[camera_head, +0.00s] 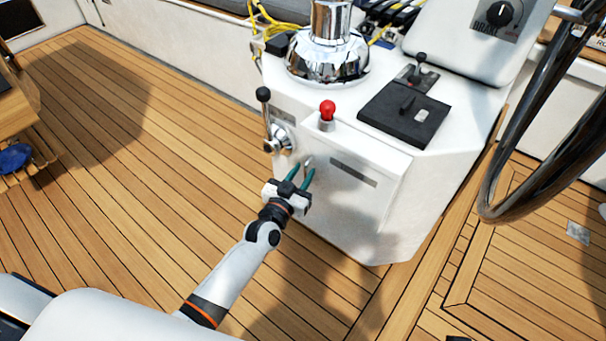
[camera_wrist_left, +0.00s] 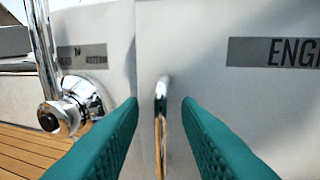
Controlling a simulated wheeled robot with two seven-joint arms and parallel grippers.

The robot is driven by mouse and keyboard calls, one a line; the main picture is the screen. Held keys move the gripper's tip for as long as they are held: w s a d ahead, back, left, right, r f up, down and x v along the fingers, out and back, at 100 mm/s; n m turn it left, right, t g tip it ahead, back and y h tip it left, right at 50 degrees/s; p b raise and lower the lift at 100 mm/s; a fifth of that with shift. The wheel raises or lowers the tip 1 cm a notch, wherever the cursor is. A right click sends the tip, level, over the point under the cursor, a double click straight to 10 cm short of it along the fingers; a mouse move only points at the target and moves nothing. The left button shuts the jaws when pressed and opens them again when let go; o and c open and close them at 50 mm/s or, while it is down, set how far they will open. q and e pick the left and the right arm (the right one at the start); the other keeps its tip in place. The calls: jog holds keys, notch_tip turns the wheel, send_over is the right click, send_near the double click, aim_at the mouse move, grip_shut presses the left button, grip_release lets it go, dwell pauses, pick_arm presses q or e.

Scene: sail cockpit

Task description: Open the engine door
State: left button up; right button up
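The engine door (camera_head: 345,190) is a white panel on the front of the white console, with a grey label strip near its top. In the left wrist view the door (camera_wrist_left: 240,90) carries the label "ENG". Its slim metal handle (camera_wrist_left: 161,125) stands upright near the door's left edge. My left gripper (camera_head: 299,176) is open in front of the door, its teal fingers pointing at the handle. In the left wrist view the fingers (camera_wrist_left: 160,115) lie on either side of the handle, with gaps. The door looks shut.
A chrome lever with a black knob (camera_head: 263,95) stands just left of the door. A red-knobbed lever (camera_head: 327,110) and black control panel (camera_head: 404,112) are on top, near a chrome winch (camera_head: 329,50). A steering wheel (camera_head: 520,150) is right. Wooden deck (camera_head: 120,150) lies clear left.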

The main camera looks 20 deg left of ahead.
pick_arm(q)
jog(key=shift+w+d, duration=0.1)
jog(key=shift+w, duration=0.3)
jog(key=shift+c, duration=0.5)
grip_shut()
jog(key=shift+s, duration=0.15)
